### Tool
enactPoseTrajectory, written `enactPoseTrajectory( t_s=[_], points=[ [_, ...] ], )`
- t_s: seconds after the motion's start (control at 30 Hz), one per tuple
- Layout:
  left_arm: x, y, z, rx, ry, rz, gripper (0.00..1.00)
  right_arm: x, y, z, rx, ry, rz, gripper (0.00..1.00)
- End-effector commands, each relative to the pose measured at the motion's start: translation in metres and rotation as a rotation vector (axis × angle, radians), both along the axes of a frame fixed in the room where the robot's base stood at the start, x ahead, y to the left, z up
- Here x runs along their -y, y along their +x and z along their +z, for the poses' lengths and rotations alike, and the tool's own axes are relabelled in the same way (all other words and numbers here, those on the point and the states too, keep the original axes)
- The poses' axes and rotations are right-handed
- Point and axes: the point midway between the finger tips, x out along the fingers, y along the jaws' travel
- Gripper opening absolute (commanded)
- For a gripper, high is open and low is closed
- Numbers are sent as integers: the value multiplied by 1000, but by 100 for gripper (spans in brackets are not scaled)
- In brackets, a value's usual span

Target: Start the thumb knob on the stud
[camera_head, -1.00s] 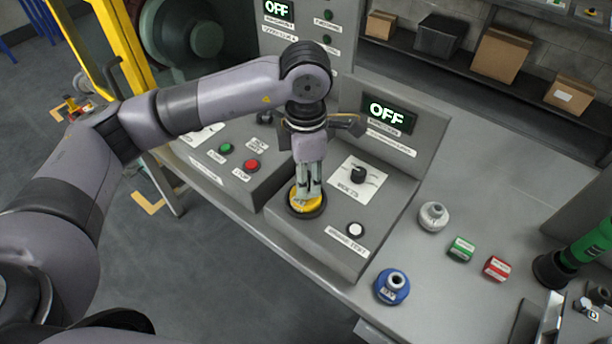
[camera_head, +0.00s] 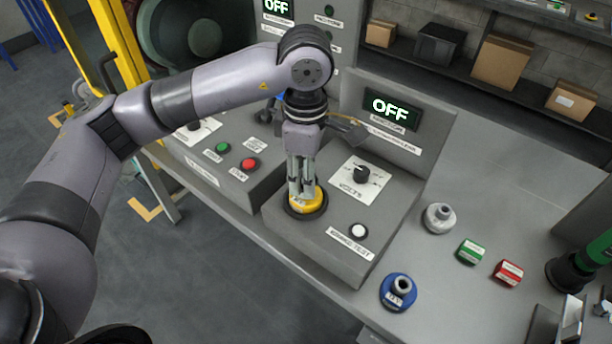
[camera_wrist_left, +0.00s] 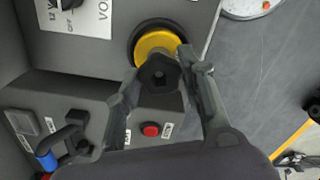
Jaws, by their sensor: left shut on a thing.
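I cannot tell whether the knob is threaded. My right gripper is out of view.
A black dial (camera_head: 361,174) and white button (camera_head: 358,231) are close to the right of the gripper. An "OFF" display (camera_head: 392,108) rises behind.

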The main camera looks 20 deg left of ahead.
Motion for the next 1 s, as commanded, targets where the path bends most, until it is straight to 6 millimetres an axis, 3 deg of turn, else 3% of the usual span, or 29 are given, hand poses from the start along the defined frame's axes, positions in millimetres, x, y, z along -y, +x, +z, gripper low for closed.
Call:
enactPoseTrajectory(
  t_s=[0.37, 1.0],
  points=[
    [-1, -1, -4, -5, 4, -23, 16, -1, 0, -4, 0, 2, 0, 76],
    [0, -1, -4, -6, 3, -438, 16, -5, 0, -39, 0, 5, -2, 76]
  ],
)
